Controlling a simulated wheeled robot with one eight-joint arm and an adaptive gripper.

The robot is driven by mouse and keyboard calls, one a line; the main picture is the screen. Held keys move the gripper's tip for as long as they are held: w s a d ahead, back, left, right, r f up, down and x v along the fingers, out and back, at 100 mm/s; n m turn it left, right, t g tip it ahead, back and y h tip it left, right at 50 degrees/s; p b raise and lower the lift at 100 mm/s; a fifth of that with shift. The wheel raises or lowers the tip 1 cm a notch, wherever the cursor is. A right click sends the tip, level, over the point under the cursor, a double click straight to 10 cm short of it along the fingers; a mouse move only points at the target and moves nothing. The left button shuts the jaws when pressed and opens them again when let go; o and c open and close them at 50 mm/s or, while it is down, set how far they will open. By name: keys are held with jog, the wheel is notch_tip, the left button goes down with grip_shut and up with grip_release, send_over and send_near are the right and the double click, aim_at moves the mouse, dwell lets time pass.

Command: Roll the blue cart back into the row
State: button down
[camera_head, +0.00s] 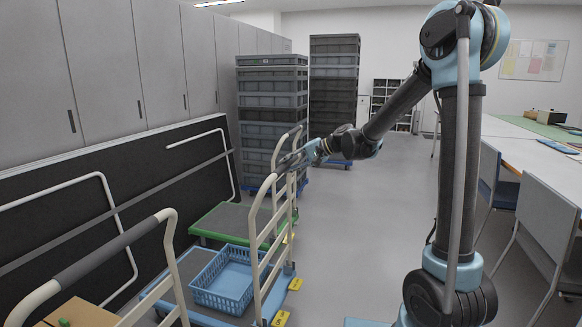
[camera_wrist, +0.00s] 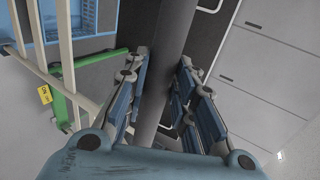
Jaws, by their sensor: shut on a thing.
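The blue cart (camera_head: 284,283) stands on the grey floor at lower centre in the head view. It has a blue deck, a cream tube handle frame and a dark grip bar. A blue basket (camera_head: 222,281) rests on its deck. My gripper (camera_head: 308,156) is shut on the handle's upper bar. In the wrist view the dark bar (camera_wrist: 172,55) runs between the two blue-padded fingers of my gripper (camera_wrist: 163,80). The green cart (camera_head: 217,221) stands just behind the blue cart. A nearer cart's cream handle (camera_head: 165,245) shows at lower left. Most wheels are hidden.
Black panels with cream tube rails (camera_head: 110,195) lean along the cabinets (camera_head: 110,70) at left. Tall stacks of grey crates (camera_head: 272,85) stand behind the green cart. Tables and chairs (camera_head: 545,215) line the right side. The aisle floor (camera_head: 365,220) in the middle is clear.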

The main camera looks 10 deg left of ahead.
jog(key=w+a, duration=0.1)
jog(key=a, duration=1.5)
jog(key=shift+a+f, duration=0.15)
jog(key=shift+a, duration=0.25)
dwell(0.5)
jog(key=shift+w, duration=0.1)
jog(key=c, duration=1)
grip_release()
jog(key=shift+c, duration=0.2)
jog(key=shift+d, duration=0.1)
jog(key=v, duration=1)
jog(key=shift+w, duration=0.1)
